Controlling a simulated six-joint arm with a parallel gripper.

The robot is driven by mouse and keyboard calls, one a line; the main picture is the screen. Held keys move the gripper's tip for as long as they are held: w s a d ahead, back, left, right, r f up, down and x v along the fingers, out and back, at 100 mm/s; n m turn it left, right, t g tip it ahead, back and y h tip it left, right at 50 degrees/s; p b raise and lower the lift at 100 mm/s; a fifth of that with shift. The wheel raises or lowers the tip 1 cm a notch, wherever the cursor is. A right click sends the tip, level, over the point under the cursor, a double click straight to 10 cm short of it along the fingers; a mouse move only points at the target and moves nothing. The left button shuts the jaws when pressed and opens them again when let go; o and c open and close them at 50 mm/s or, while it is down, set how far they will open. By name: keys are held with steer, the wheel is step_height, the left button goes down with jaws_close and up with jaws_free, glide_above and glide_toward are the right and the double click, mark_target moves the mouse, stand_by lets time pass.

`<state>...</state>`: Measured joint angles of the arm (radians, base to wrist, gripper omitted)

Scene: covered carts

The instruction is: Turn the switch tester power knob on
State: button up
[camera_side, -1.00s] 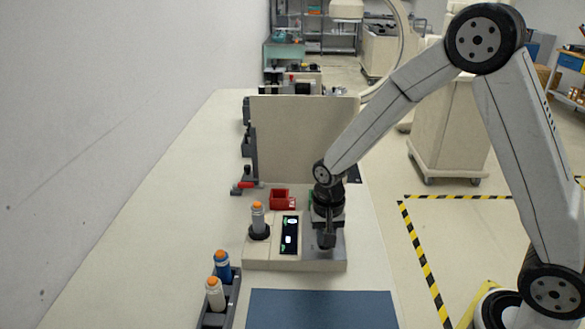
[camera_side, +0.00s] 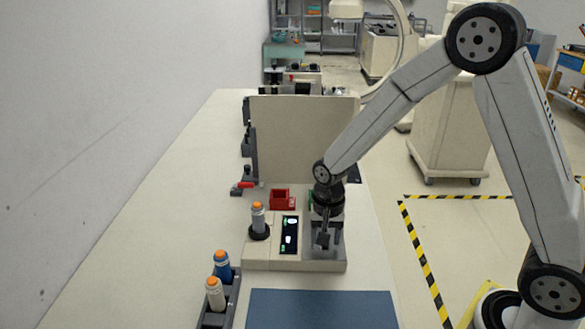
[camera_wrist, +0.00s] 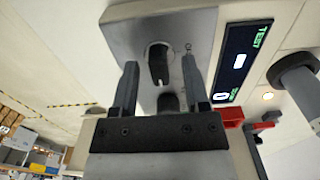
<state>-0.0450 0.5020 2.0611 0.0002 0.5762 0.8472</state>
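The switch tester (camera_side: 295,266) is a cream box on the bench with a dark lit display (camera_side: 289,236) and a grey metal plate (camera_side: 336,254) on its right. In the wrist view the plate carries a dark knob (camera_wrist: 158,65) with a raised grip bar; the display (camera_wrist: 243,58) reads "TEST" and a 0. My gripper (camera_wrist: 159,62) is open, one finger on each side of the knob, with visible gaps. I cannot tell how deep the fingertips reach. In the side view my gripper (camera_side: 323,240) is over the plate and hides the knob.
An orange-capped grey cylinder (camera_side: 258,217) stands in a black ring on the tester's left. A red bin (camera_side: 281,199) and upright panel (camera_side: 303,140) are behind. A dark rack (camera_side: 218,316) with two capped cylinders is front left; a blue mat (camera_side: 322,309) lies in front.

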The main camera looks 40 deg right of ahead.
steer(key=shift+r, duration=0.1)
steer(key=shift+r, duration=3.8)
steer(key=shift+s, duration=0.1)
steer(key=s+d+f+n+t, duration=0.1)
steer(key=s+f+n+t, duration=0.1)
steer(key=s+n, duration=0.7)
steer(key=shift+s+d+t, duration=0.3)
steer(key=shift+s+d, duration=0.1)
steer(key=shift+s, duration=0.4)
